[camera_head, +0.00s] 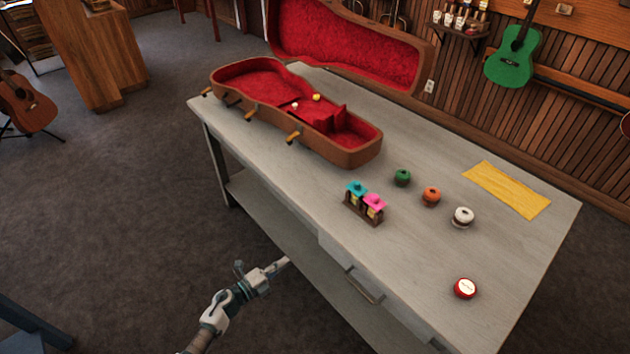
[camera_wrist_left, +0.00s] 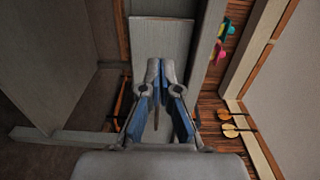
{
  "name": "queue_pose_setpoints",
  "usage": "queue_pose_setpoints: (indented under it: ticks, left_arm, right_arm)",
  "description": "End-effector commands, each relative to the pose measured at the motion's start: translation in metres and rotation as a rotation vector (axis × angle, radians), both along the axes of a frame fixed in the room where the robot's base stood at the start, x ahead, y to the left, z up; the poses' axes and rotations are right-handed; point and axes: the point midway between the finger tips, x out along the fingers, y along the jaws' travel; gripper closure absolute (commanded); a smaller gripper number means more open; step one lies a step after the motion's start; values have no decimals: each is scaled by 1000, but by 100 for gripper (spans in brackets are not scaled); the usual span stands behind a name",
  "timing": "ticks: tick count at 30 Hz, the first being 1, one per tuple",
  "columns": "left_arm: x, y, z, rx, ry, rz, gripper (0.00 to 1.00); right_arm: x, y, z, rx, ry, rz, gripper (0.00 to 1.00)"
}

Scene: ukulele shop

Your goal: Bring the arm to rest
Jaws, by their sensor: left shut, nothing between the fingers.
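My left gripper (camera_head: 283,263) is shut and empty. In the head view it hangs off the front side of the grey table (camera_head: 300,92), near the drawer handle, apart from the tabletop objects. In the left wrist view my left gripper (camera_wrist_left: 160,65) shows its two fingers together with nothing between them. My right gripper is in neither view.
An open ukulele case (camera_head: 350,155) with red lining lies at the table's back left. A small rack (camera_head: 362,210) with teal and pink items, green (camera_head: 402,177), orange (camera_head: 431,196) and white (camera_head: 462,217) round items, a red tin (camera_head: 465,288) and a yellow cloth (camera_head: 506,189) sit rightward.

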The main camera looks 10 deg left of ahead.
Motion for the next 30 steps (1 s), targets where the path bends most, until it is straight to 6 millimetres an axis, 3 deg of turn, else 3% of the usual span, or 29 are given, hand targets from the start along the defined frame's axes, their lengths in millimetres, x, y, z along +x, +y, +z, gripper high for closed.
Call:
queue_pose_setpoints:
  ticks: [2, 5, 8, 12, 15, 18, 21, 24, 27, 30]
  left_arm:
    - [-5, 3, -5, -48, 49, 56, 100]
    - [-23, 16, -28, -185, 208, 236, 100]
    - [-69, 38, -77, -369, 474, 507, 100]
    - [-161, 56, -151, -539, 829, 833, 100]
    - [-237, 56, -192, -615, 1060, 1029, 100]
    - [-311, 48, -217, -662, 1265, 1196, 100]
    - [-373, 39, -231, -687, 1427, 1325, 100]
    - [-417, 30, -236, -699, 1540, 1411, 100]
    - [-441, 26, -238, -701, 1602, 1458, 100]
    - [-447, 25, -239, -701, 1619, 1472, 100]
  right_arm:
    - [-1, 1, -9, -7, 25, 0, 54]
    - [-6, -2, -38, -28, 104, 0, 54]
    - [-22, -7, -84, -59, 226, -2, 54]
    - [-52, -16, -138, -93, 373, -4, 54]
    - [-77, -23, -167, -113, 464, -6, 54]
    - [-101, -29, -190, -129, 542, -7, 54]
    - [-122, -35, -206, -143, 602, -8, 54]
    - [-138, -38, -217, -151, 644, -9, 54]
    - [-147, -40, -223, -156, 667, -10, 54]
    - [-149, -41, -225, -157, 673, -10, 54]
